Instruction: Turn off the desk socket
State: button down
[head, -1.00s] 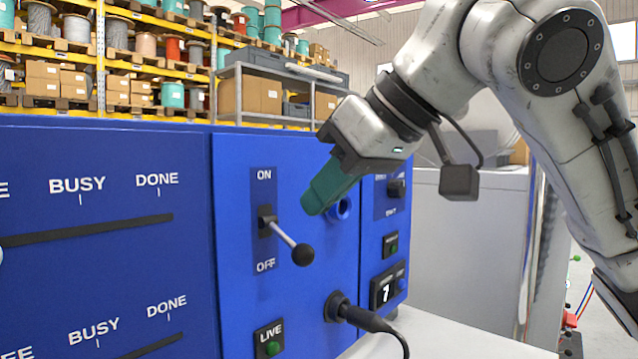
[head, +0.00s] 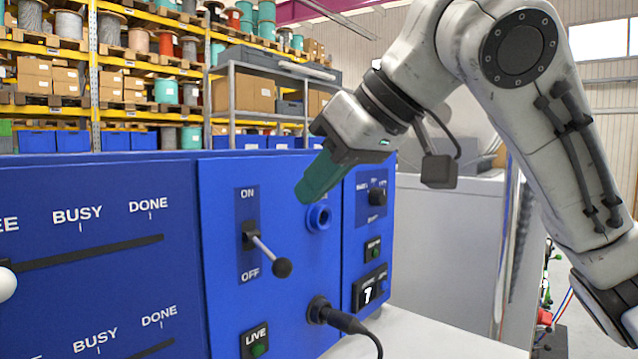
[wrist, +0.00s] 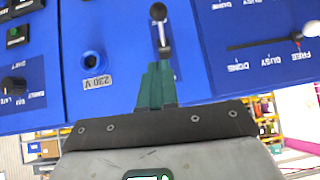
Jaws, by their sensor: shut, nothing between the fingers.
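The switch lever (head: 263,248), a metal rod with a black ball knob (head: 282,267), stands on the blue panel between the ON and OFF labels. It slants outward and down; I cannot tell its exact setting. It also shows in the wrist view, with its knob (wrist: 158,12) at the top. The round blue socket (head: 319,217), marked 230 V in the wrist view (wrist: 93,60), is right of the lever. My gripper (head: 307,195) has green fingers, shut and empty, above and right of the lever and apart from its knob. The LIVE lamp (head: 258,348) is green.
A black plug (head: 340,319) with a cable sits in a lower socket. A rotary knob (head: 377,196) and a small display (head: 369,291) are on the right panel. Slider slots (head: 90,252) lie left. A white worktop (head: 430,335) runs below, and shelves stand behind.

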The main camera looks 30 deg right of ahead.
jog(key=s+d+r+b, duration=0.2)
jog(key=s+r, duration=0.3)
jog(key=s, duration=0.3)
jog(key=shift+s+d, duration=0.15)
jog(key=shift+d, duration=0.65)
jog(key=shift+r, duration=0.1)
